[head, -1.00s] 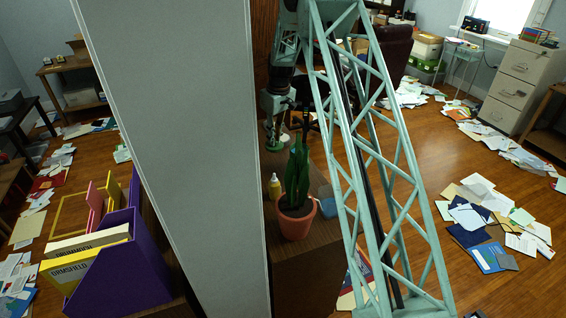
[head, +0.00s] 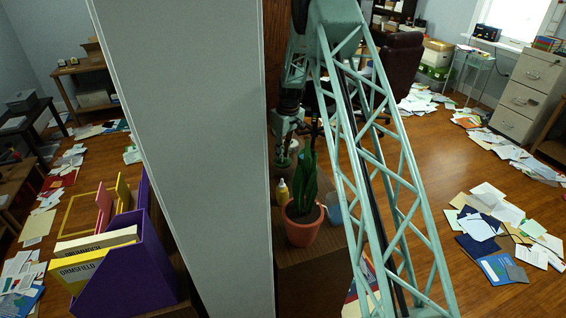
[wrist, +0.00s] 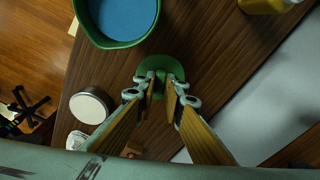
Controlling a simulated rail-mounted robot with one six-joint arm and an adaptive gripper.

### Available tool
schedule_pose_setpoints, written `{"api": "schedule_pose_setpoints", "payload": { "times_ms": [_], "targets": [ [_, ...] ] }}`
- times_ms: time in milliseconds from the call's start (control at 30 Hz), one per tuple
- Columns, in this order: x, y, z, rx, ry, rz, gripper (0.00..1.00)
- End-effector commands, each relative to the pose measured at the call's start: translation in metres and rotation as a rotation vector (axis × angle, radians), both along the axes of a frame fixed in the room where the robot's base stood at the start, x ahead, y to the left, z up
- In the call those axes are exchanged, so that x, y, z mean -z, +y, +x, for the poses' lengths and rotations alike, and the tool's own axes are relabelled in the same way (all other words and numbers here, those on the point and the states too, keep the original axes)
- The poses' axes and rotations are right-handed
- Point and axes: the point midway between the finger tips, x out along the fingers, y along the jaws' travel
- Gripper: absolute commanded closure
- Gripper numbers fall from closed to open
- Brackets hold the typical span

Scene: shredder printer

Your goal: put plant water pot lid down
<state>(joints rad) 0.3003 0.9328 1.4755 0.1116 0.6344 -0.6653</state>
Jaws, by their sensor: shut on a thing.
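My gripper (wrist: 163,88) is shut on a small green lid (wrist: 159,64) and holds it over or at the dark wooden top; I cannot tell if it touches. A round green pot (wrist: 103,38), blue inside, stands above and left of the lid in the wrist view, apart from it. In the head view, my gripper (head: 287,124) is behind the potted plant, partly hidden by my arm and the grey panel.
The wooden top (wrist: 200,55) also bears a white round container (wrist: 91,105) and a yellow bottle (wrist: 268,4). The tall plant in a terracotta pot (head: 303,230) stands nearer. A large grey panel (head: 185,150) lies left. Papers (head: 490,215) litter the floor.

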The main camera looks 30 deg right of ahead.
Motion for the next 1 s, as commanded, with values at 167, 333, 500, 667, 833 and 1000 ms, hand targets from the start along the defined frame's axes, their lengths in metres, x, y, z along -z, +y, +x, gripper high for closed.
{"api": "schedule_pose_setpoints", "payload": {
  "times_ms": [167, 333, 500, 667, 833, 1000],
  "targets": [
    [0.015, 0.000, -0.001, 0.000, 0.002, 0.000, 0.96],
    [0.031, 0.000, -0.001, 0.000, 0.001, 0.001, 0.96],
    [0.036, 0.000, 0.000, 0.000, 0.000, 0.000, 0.96],
    [0.036, 0.000, 0.000, 0.000, 0.000, 0.000, 0.96],
    [0.038, 0.000, 0.000, 0.000, 0.000, 0.000, 0.96],
    [0.039, 0.000, 0.000, 0.000, 0.000, 0.000, 0.85]
  ]
}}
